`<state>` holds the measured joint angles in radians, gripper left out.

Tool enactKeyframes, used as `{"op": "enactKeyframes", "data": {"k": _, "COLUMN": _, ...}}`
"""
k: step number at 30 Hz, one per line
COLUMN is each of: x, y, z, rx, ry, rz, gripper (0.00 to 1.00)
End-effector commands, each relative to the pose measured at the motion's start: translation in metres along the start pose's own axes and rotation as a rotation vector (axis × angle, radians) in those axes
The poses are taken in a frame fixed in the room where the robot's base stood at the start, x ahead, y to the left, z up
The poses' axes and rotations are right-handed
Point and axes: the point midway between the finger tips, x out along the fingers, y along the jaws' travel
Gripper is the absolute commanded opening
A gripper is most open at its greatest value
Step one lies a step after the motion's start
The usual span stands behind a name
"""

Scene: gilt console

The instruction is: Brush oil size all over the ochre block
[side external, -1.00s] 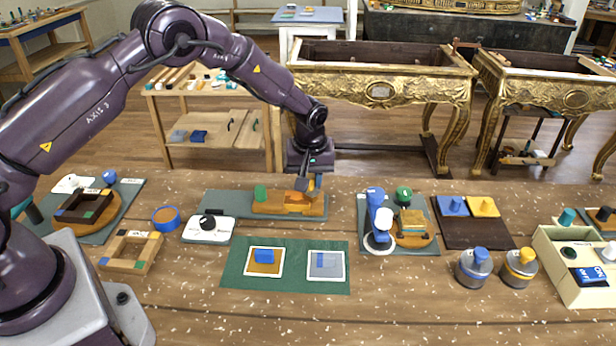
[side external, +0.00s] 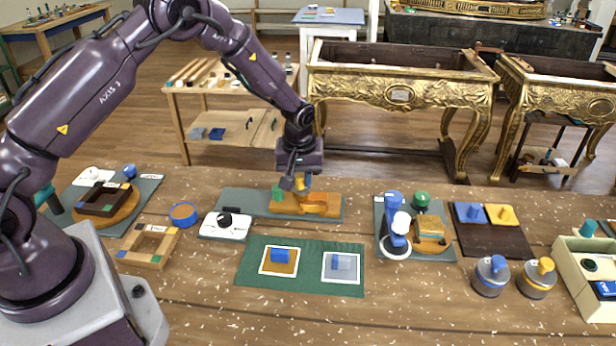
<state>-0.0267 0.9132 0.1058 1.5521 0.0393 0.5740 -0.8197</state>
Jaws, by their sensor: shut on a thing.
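An ochre-orange block (side external: 315,204) sits in a wooden holder with a green knob (side external: 277,193) at its left end, on a grey-green mat (side external: 234,199) at the back centre. My gripper (side external: 300,181) is above the middle of this holder, shut on a small yellow-orange handled tool (side external: 302,185), which I take to be the brush. The tool's lower end is at the block's top; whether it touches is too small to tell. The gripper hides part of the tool. Any oil size on the block cannot be made out.
A white tray with a black knob (side external: 226,223) lies at left, near a blue-rimmed dish (side external: 183,214). A green mat (side external: 300,282) with two framed squares lies in front. A blue-and-white stand (side external: 396,230) is at right, with two lidded jars (side external: 490,275) beyond.

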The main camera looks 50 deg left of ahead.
Motion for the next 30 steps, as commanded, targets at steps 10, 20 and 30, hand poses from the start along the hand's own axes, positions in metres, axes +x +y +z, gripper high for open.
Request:
{"op": "enactKeyframes", "data": {"k": 10, "x": 0.000, "y": 0.017, "z": 0.002, "rx": 0.001, "ry": 0.000, "rz": -0.001, "gripper": 0.02}}
{"op": "enactKeyframes", "data": {"k": 20, "x": 0.000, "y": 0.037, "z": 0.004, "rx": 0.001, "ry": 0.000, "rz": 0.000, "gripper": 0.02}}
{"op": "enactKeyframes", "data": {"k": 30, "x": 0.000, "y": 0.057, "z": 0.005, "rx": 0.001, "ry": -0.001, "rz": 0.000, "gripper": 0.02}}
